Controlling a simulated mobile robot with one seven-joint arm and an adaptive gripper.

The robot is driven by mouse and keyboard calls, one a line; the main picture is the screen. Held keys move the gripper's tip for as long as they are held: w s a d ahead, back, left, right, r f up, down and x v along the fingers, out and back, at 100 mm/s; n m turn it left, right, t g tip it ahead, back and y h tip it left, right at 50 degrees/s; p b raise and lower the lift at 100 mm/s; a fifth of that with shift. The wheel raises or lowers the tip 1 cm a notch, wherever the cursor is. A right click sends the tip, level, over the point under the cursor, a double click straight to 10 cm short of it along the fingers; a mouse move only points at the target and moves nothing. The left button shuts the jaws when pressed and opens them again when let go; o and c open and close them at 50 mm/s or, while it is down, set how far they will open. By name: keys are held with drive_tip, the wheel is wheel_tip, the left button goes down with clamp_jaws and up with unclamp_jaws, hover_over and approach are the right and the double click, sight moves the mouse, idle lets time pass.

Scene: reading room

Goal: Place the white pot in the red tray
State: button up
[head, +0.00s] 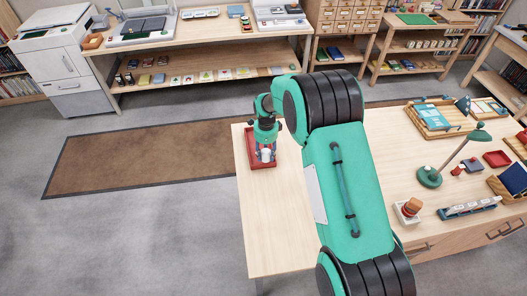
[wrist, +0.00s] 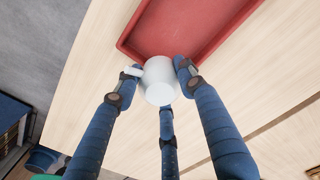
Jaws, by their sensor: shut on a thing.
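The white pot (head: 266,155) is held in my gripper (head: 266,149) at the left end of the light wooden table. In the wrist view the pot (wrist: 160,80) sits between the blue fingers of my gripper (wrist: 158,84), which are shut on it. A small handle or spout sticks out to its left. The red tray (head: 252,152) lies on the table's far left corner. In the head view the pot appears in front of the tray. In the wrist view the empty-looking tray (wrist: 205,22) lies just past the pot. The height of the pot above it is hard to tell.
The wooden table (head: 265,225) is bare in front of the tray. To the right stand a green lamp (head: 430,177), a small white tray (head: 408,212) with a brown item, and a small red box (head: 497,159). Floor and a brown rug (head: 140,157) lie left.

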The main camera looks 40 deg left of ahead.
sight(263, 151)
drive_tip(key=shift+w+a+f, duration=0.2)
drive_tip(key=shift+w+a, duration=1.5)
drive_tip(key=shift+a, duration=0.2)
drive_tip(key=shift+f, duration=0.1)
drive_tip(key=shift+f, duration=1.7)
drive_tip(key=shift+f, duration=0.15)
drive_tip(key=o, duration=1.2)
wheel_tip(263, 151, up, 12)
drive_tip(key=shift+r, duration=0.2)
